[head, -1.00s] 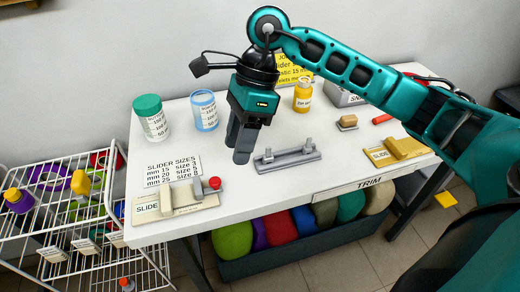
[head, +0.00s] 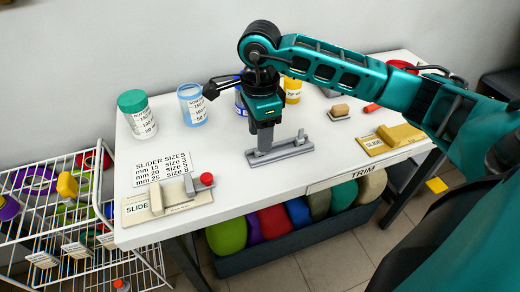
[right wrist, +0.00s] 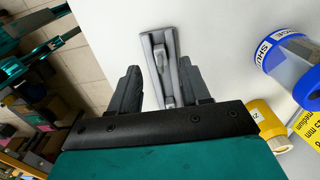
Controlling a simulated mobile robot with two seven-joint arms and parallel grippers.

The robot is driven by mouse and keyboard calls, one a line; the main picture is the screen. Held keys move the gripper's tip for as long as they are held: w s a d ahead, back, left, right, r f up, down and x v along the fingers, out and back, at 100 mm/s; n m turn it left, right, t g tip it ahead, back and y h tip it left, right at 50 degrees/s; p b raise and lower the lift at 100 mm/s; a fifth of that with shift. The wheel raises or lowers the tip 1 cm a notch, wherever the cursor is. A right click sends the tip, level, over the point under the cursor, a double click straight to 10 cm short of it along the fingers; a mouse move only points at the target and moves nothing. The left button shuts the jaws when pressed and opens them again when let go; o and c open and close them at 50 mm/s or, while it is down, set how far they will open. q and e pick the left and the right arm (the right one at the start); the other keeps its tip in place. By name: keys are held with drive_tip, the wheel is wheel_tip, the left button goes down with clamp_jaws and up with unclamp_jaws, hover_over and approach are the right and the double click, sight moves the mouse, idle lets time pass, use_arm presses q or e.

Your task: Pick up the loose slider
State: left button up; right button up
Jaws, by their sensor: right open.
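A grey metal holder (head: 282,152) lies on the white table, with an upright grey piece (head: 301,138) near its right end. My right gripper (head: 264,146) points down over the holder's left part and hides what stands there. I cannot tell which piece is the loose slider, nor whether the fingers touch anything. My left gripper is out of view.
A board marked SLIDE (head: 137,207) with a red knob (head: 207,179) lies at front left. A green-lidded jar (head: 138,118) and a blue tub (head: 192,106) stand behind. A yellow block (head: 398,134) is at right. The table between is mostly clear.

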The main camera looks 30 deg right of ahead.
drive_tip(key=shift+f, duration=1.6)
drive_tip(key=shift+c, duration=0.3)
clamp_jaws()
